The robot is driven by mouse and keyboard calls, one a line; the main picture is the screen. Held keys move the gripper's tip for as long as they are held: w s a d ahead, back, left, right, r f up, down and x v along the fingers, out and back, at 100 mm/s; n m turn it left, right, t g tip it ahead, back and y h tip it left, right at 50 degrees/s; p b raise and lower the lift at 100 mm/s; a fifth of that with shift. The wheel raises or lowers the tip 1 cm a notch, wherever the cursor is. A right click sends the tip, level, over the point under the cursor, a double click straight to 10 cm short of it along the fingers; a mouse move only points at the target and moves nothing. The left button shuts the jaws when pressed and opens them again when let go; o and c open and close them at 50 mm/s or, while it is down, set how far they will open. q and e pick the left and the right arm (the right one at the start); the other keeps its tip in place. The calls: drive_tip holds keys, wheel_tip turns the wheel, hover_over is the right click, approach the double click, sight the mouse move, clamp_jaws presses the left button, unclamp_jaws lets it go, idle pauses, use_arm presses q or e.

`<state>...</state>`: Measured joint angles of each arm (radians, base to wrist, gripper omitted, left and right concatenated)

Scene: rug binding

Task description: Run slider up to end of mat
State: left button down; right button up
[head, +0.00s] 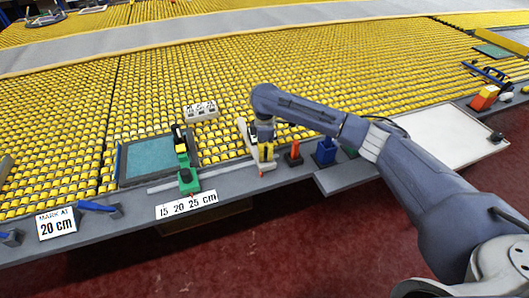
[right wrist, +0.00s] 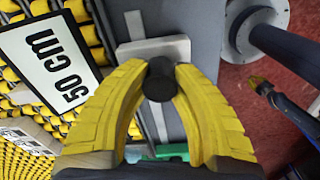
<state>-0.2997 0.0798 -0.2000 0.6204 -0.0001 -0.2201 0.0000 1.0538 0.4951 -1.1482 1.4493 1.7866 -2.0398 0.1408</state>
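The teal mat (head: 150,158) lies in a dark frame at the bench edge in the head view. My right gripper (head: 262,150) points down to the right of the mat, over the rail along the bench. In the right wrist view its yellow fingers (right wrist: 160,80) close around a dark round knob (right wrist: 160,88), which appears to be on the slider. A pale plate (right wrist: 153,50) shows beyond the knob. A green block (head: 187,178) stands on the rail by the mat's right side, and green shows between the finger bases. My left gripper is not in view.
A "15 20 25 cm" label (head: 187,205) and a "MARK AT 20 cm" label (head: 57,222) are on the front edge. Orange (head: 293,154) and blue (head: 325,151) blocks stand to the gripper's right. A white board (head: 440,140) lies farther right. Yellow rollers fill the table behind.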

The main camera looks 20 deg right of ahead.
clamp_jaws()
